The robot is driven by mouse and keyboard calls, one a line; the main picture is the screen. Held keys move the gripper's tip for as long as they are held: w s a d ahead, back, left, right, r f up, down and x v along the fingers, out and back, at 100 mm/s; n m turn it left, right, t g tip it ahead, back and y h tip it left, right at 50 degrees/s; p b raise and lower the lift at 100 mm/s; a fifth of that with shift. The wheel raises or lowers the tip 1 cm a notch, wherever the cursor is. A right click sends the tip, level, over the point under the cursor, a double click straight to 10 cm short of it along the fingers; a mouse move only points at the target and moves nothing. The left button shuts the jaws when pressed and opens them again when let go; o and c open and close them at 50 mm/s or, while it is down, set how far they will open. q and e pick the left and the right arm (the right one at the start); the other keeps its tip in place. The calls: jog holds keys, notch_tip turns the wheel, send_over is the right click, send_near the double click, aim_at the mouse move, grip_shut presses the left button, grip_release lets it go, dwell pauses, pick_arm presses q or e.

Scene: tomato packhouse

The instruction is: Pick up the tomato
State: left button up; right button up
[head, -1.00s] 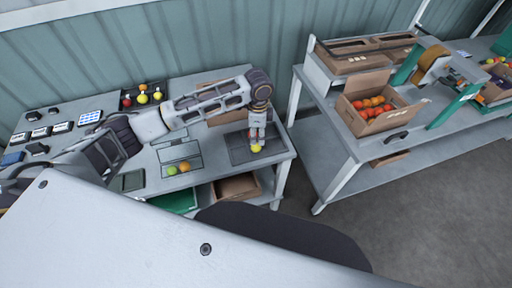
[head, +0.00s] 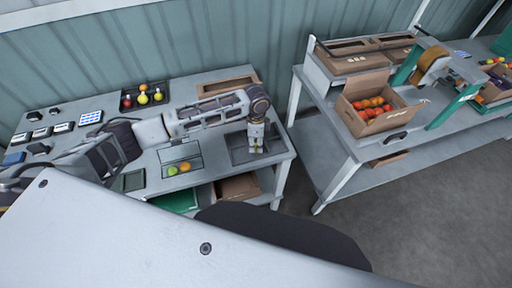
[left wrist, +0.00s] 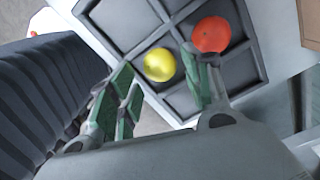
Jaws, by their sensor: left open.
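My left gripper (head: 254,150) is over the dark divided tray (head: 238,158) at the right end of the left bench. In the left wrist view the open gripper (left wrist: 157,62) has green-padded fingers, one to each side of a yellow tomato (left wrist: 160,65). The tomato sits in a compartment of the tray (left wrist: 126,15), with no clear contact with the pads. A red-orange tomato (left wrist: 211,34) sits in another compartment, just beyond the right finger. In the head view the gripper hides both tomatoes. My right gripper is in neither view.
A shallow tray with a green and an orange tomato (head: 186,167) lies left of the gripper. A black tray (head: 128,106) with several fruits stands at the back. A cardboard box of tomatoes (head: 345,114) is on the right bench.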

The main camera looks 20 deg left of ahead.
pick_arm(q)
jog(key=shift+f, duration=1.2)
jog(key=c, duration=0.5)
